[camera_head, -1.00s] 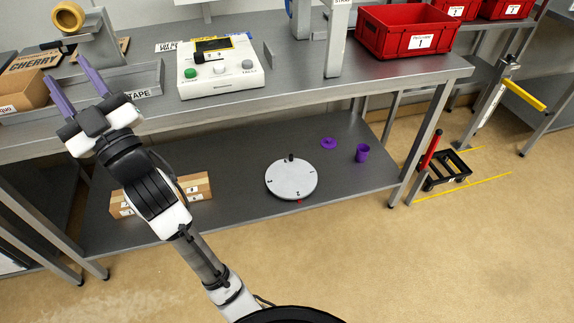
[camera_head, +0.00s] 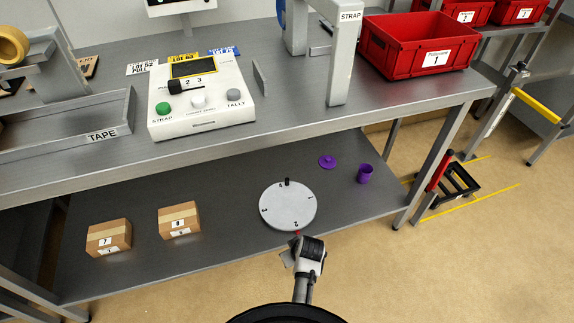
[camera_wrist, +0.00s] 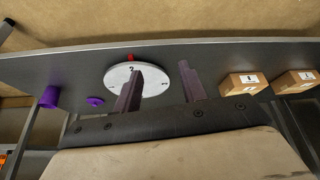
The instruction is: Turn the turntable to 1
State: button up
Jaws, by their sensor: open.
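The turntable (camera_head: 288,205) is a round light-grey disc on the lower shelf, with a black knob (camera_head: 287,182) near its back edge. Its rim carries 1 at the right, 2 at the front and 3 at the left. A red marker (camera_head: 297,233) sits at its front edge, by the 2. The wrist view shows the turntable (camera_wrist: 150,80) partly behind my gripper (camera_wrist: 160,68), with the red marker (camera_wrist: 130,57) by the 2. My gripper is open, with nothing visible between its fingers. In the head view my arm's end is in front of the shelf; the fingers are not clearly visible.
Two cardboard boxes (camera_head: 109,238) (camera_head: 179,220) stand left of the turntable. A purple cup (camera_head: 365,173) and a purple disc (camera_head: 327,161) lie to its right. The upper bench (camera_head: 300,110) overhangs the shelf.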

aim_at(286, 206)
jog(key=i, duration=1.3)
